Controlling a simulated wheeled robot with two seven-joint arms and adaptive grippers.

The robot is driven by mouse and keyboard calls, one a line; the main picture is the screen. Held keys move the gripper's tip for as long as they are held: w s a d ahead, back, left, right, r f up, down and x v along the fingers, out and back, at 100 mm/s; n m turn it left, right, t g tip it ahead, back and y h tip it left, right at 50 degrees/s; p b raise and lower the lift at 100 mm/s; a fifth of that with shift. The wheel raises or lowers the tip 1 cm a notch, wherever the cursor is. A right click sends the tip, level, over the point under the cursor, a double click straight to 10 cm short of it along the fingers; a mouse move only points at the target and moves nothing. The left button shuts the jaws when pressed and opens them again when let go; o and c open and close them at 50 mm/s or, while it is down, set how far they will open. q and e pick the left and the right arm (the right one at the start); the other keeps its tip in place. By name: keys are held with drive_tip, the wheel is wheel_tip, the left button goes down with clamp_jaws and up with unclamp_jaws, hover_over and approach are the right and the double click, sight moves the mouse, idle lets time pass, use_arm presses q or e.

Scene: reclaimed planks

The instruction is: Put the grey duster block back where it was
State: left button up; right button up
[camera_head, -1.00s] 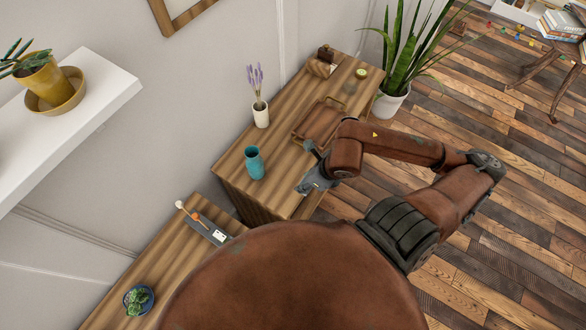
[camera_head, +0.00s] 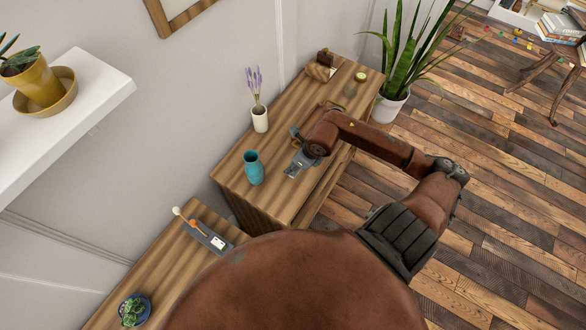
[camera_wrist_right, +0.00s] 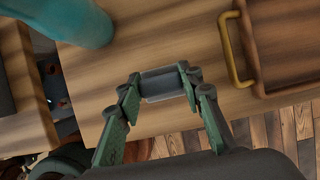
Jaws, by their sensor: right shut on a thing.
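The grey duster block (camera_wrist_right: 163,84) is held between the two green fingers of my right gripper (camera_wrist_right: 160,88) in the right wrist view. In the head view my right gripper (camera_head: 292,170) is over the wooden cabinet top (camera_head: 238,168), to the right of the teal vase (camera_head: 253,170). The block is over the cabinet top near its front edge; I cannot tell whether it touches the wood. My left gripper is not in view.
The wooden tray (camera_wrist_right: 290,45) with a brass handle (camera_wrist_right: 232,52) is right of the block in the wrist view. The vase (camera_wrist_right: 70,20) is at upper left. A white vase with lavender (camera_head: 260,118) stands by the wall. Bare wood lies between vase and tray.

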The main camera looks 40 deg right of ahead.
drive_tip(key=shift+w+f, duration=0.1)
drive_tip(key=shift+f, duration=1.45)
drive_tip(key=shift+f, duration=0.1)
drive_tip(key=o, duration=1.1)
drive_tip(key=v, duration=1.2)
drive_tip(key=shift+p, duration=0.45)
